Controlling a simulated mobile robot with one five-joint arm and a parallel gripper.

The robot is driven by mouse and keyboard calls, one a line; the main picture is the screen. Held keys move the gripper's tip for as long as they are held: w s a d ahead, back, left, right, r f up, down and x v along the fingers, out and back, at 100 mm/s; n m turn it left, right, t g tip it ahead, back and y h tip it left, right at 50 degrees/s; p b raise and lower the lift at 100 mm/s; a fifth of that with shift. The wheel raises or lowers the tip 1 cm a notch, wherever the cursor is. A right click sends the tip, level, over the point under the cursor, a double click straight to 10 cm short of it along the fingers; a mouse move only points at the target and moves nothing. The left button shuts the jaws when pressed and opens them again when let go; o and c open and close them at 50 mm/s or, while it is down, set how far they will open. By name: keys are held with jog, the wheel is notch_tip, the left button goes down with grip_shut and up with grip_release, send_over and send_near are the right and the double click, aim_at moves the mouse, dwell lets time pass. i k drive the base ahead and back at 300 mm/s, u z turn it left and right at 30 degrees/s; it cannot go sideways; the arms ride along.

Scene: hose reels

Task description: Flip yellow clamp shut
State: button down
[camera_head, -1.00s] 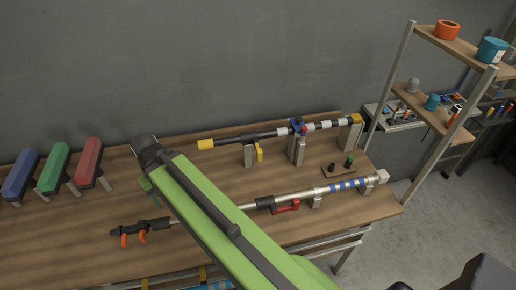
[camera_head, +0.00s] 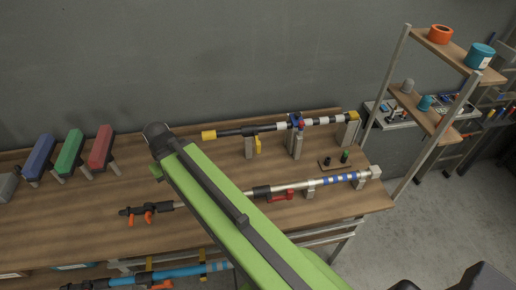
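The yellow clamp lever (camera_head: 258,145) hangs down from the black clamp on the rear hose pole, near a grey support post. It looks swung open, though it is small here. The rear pole (camera_head: 230,132) is black with white bands and a yellow left end. It lies raised on grey posts along the back of the workbench. My green arm reaches up from the bottom right, with its black elbow left of the pole. My gripper is not visible; the arm hides whatever lies beyond its elbow.
A front pole (camera_head: 290,187) with a red lever (camera_head: 280,197) and orange levers crosses the wooden workbench (camera_head: 60,225), partly behind my arm. A blue lever (camera_head: 295,118) sits on the rear pole. Blue, green and red blocks (camera_head: 100,148) stand left. A shelf rack (camera_head: 455,47) stands right.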

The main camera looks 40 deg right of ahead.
aim_at(258, 145)
jog(key=k, duration=1.15)
jog(key=u, duration=0.3)
jog(key=i, duration=0.6)
jog(key=u, duration=0.6)
jog(key=i, duration=1.1)
jog(key=z, duration=0.2)
